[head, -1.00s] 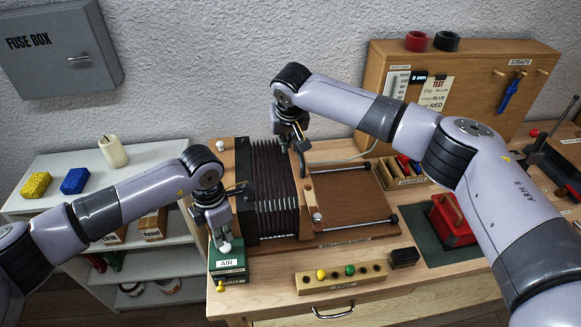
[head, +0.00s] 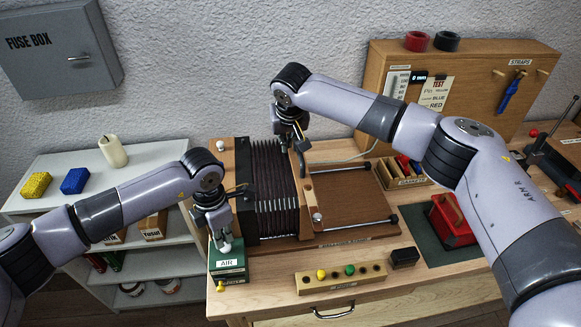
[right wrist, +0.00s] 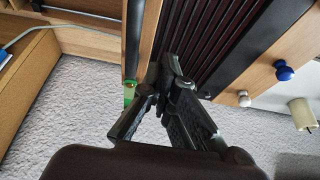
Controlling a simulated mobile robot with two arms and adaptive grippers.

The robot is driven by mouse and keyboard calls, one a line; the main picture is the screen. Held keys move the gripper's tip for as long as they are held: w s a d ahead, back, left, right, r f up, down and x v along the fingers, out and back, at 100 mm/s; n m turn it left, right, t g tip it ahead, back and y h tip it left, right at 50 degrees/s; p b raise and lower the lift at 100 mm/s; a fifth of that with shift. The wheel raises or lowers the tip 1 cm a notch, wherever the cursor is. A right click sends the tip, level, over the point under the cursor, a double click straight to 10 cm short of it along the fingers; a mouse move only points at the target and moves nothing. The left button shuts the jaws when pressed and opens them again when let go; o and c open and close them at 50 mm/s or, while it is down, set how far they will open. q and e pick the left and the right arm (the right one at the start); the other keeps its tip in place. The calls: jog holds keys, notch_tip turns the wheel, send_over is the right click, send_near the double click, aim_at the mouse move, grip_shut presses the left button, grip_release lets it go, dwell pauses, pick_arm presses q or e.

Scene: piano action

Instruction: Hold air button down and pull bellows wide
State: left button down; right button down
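The bellows (head: 272,190), dark pleats with red-brown lines, stand on the bench between a wooden end on the left and a wooden frame (head: 299,195) on the right. They also show in the right wrist view (right wrist: 215,40). A green box labelled AIR (head: 229,262) sits at the front left, with a white button (head: 225,247) on top. My left gripper (head: 223,238) points down at the button and partly covers it. My right gripper (head: 300,145) is at the frame's far upper end. Its fingertips (right wrist: 168,70) are close together by the frame; what lies between them is hidden.
A wooden board with two metal rails (head: 350,222) lies clear to the right of the frame. A peg block (head: 340,278) and a small black block (head: 404,257) lie in front. A red item (head: 452,222) sits on a green mat to the right.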

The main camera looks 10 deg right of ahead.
pick_arm(q)
jog(key=shift+f, duration=1.15)
pick_arm(e)
jog(key=shift+f, duration=2.25)
jog(key=shift+d, duration=0.1)
